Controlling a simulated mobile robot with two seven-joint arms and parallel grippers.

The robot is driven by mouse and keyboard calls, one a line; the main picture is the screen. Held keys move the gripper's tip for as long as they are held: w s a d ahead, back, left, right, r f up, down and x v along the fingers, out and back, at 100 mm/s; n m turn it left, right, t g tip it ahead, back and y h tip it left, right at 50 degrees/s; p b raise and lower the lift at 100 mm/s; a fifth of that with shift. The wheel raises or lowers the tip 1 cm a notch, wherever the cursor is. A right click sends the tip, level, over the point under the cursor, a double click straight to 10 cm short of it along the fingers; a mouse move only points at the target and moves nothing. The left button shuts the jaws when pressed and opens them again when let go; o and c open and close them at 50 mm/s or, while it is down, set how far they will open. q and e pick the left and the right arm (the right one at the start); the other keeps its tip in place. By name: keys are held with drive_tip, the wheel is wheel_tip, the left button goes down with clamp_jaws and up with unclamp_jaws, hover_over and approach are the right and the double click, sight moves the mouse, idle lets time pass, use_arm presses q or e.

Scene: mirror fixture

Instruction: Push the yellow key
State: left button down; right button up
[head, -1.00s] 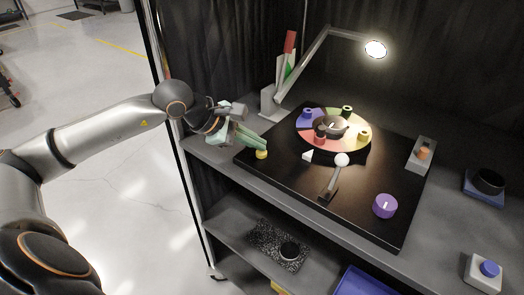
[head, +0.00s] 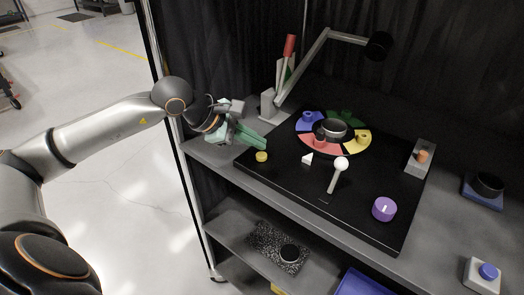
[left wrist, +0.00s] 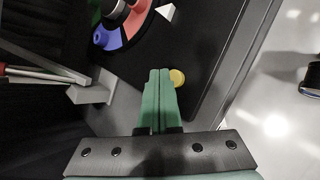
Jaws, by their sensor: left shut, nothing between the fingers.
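My left gripper (head: 264,146) is shut and empty, its green fingers pointing right over the board's left corner. In the left wrist view its fingertips (left wrist: 160,73) lie together, just left of a small round yellow button (left wrist: 177,78). In the head view that yellow button (head: 261,156) sits on the black board (head: 290,185), just below the fingertips. Whether they touch is unclear. A second yellow piece, a peg (head: 362,136), stands on the yellow part of a coloured ring, well to the right of the gripper. My right gripper is not in view.
The ring has blue (head: 306,119), red (head: 320,141) and green parts around a dark hub. A white-knobbed lever (head: 341,164), a white wedge (head: 308,158) and a purple knob (head: 383,209) are on the board. A desk lamp (head: 379,45) rises behind.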

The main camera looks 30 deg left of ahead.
sight(256, 155)
use_arm(q)
drive_tip(key=shift+r, duration=0.15)
wheel_tip(256, 155, up, 6)
drive_tip(key=p, duration=0.4)
idle(0.3)
